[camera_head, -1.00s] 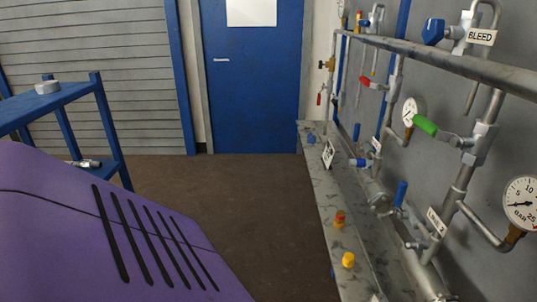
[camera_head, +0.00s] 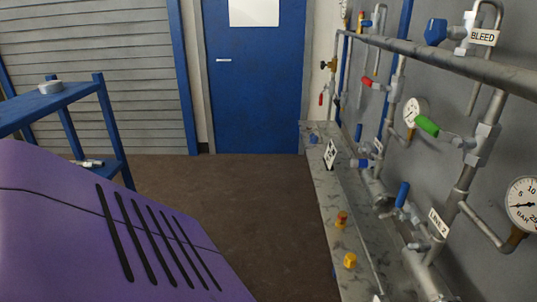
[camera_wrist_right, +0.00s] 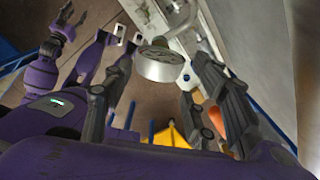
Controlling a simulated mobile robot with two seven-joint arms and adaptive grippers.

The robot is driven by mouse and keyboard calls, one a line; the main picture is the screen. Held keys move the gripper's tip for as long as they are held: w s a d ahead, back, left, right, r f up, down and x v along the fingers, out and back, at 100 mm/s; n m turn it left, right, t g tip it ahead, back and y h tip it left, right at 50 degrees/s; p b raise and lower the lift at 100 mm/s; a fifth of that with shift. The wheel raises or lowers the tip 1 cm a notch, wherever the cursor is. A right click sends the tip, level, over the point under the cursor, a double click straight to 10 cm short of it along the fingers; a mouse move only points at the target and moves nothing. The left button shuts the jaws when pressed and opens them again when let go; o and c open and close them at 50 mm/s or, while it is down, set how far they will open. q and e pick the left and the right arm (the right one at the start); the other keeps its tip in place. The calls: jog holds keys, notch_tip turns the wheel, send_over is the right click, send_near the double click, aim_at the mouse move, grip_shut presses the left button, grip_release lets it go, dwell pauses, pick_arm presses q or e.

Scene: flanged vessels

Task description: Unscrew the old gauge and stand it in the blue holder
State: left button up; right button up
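Two dial gauges show in the head view: a near one (camera_head: 524,205), marked BAR, at the right edge, and a farther one (camera_head: 414,112) on the piping. I cannot tell which is the old one. In the right wrist view a round, pale gauge-like body (camera_wrist_right: 160,64) sits between the spread dark fingers of my right gripper (camera_wrist_right: 165,95), apparently with clearance on both sides. That gripper is open. A purple limb of mine shows at the upper left there; its finger state is unclear. I cannot pick out the blue holder for certain.
Valves and pipes crowd the right wall. A blue shelf (camera_head: 60,100) stands left. The brown floor between is clear.

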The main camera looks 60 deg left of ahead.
notch_tip(320, 180, up, 6)
jog(key=shift+r, duration=0.4)
jog(key=shift+c, duration=1.2)
